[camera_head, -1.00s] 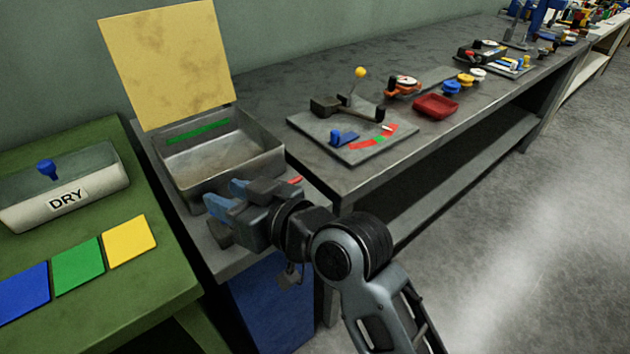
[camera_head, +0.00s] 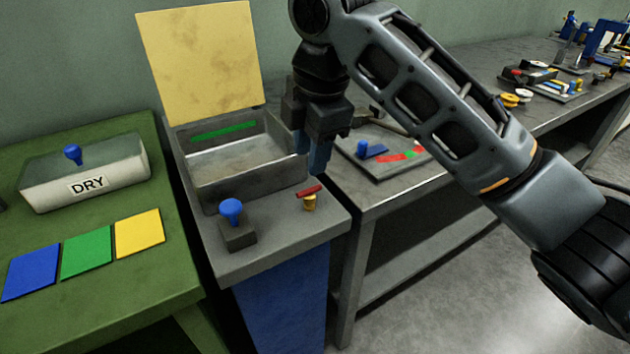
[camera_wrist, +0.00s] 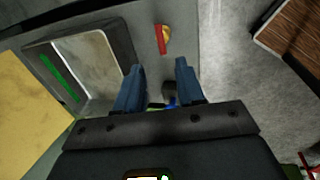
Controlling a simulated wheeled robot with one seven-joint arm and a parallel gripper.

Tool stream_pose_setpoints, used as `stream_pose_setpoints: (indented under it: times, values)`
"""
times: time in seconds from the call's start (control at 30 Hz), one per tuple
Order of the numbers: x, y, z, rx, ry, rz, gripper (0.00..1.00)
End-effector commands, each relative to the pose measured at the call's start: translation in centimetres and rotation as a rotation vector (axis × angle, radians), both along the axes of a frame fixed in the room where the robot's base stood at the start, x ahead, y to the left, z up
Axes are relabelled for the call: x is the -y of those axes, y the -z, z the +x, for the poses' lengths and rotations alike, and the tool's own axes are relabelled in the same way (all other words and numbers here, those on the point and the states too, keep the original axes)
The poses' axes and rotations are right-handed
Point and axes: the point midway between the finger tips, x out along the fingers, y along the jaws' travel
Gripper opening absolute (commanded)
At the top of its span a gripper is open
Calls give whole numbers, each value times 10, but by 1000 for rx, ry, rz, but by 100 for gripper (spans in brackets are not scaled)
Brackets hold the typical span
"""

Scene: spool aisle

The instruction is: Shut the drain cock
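The drain cock (camera_head: 309,203) is a small yellow fitting with a red bar handle (camera_head: 309,191), standing on the grey bench in front of the open grey tank (camera_head: 200,188). In the head view the handle lies nearly level, its right end a little higher. The wrist view also shows the red handle (camera_wrist: 161,40), beyond the fingertips and between their lines. My gripper (camera_head: 312,165) points down above and behind the cock, beside the tank's right end. In the wrist view its blue fingers (camera_wrist: 159,67) are apart, with nothing between them.
A blue knob on a dark block (camera_head: 232,211) stands left of the cock. The tank's yellow lid (camera_head: 200,60) stands open. A green table (camera_head: 110,315) with a DRY box (camera_head: 88,175) is on the left. A plate with a lever (camera_head: 385,160) lies on the right bench.

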Motion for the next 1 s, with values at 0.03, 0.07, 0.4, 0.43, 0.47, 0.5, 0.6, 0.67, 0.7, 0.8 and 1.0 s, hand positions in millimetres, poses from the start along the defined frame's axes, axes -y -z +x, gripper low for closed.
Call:
stream_pose_setpoints:
  times: [0.03, 0.07, 0.4, 0.43, 0.47, 0.5, 0.6, 0.67, 0.7, 0.8, 1.0]
  values:
    - [3, 1, 1, 0, -7, -15, 38]
    - [3, 2, 1, -2, -9, -21, 38]
    - [-1, 46, 8, -5, -7, -22, 38]
    - [-2, 51, 9, -4, -7, -21, 38]
    - [-2, 55, 9, -4, -8, -21, 38]
    - [-3, 60, 10, -4, -8, -21, 38]
    - [-4, 69, 12, -4, -8, -19, 38]
    - [-5, 73, 12, -4, -8, -19, 38]
    - [-5, 74, 12, -3, -7, -19, 38]
    - [-5, 76, 13, -2, -8, -19, 38]
    - [-5, 76, 13, -1, -8, -18, 37]
